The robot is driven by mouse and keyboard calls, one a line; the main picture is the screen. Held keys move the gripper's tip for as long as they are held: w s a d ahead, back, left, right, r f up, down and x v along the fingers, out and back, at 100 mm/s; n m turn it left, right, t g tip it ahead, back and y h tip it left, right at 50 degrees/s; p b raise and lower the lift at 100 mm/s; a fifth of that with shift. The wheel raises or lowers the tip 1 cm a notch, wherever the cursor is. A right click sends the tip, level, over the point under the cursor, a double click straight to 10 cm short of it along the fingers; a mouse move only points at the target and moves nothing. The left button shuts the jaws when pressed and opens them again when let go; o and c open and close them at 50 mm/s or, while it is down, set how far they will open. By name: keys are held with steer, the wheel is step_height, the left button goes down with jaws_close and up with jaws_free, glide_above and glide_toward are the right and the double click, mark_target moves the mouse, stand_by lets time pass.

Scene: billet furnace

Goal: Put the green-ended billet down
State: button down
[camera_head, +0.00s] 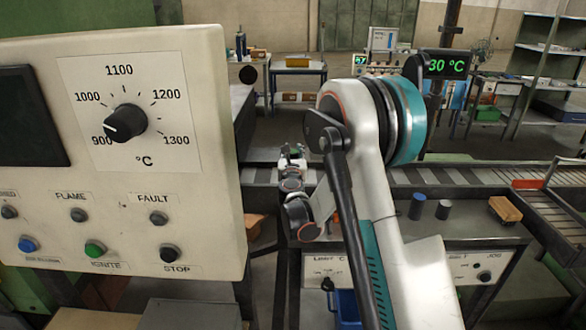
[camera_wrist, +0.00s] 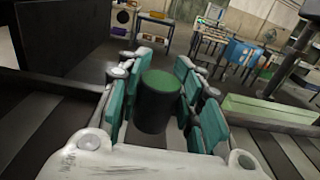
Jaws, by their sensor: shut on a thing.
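The green-ended billet (camera_wrist: 158,105) is a dark cylinder with a green top face. It stands upright along my gripper's fingers in the wrist view, between the teal pads. My gripper (camera_wrist: 163,78) is shut on it, with pads on both sides. In the head view my gripper (camera_head: 292,160) is small, beyond the control panel's right edge and in front of the roller conveyor (camera_head: 455,175). A bit of green (camera_head: 295,152) shows between its fingers there. The billet's lower end is hidden, and I cannot tell what lies directly under it.
A blue cylinder (camera_head: 417,206) and a dark cylinder (camera_head: 443,209) stand on the bench at right, beside an orange-brown block (camera_head: 505,209). The large control panel (camera_head: 220,190) fills the left, near my arm. A display (camera_head: 446,65) reads 30 °C.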

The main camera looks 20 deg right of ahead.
steer(key=shift+f+b, duration=0.65)
steer(key=shift+f, duration=1.65)
steer(key=shift+r, duration=0.1)
steer(key=c, duration=1.1)
jaws_free()
steer(key=p+v, duration=0.1)
steer(key=v, duration=1.1)
steer(key=shift+p, duration=0.35)
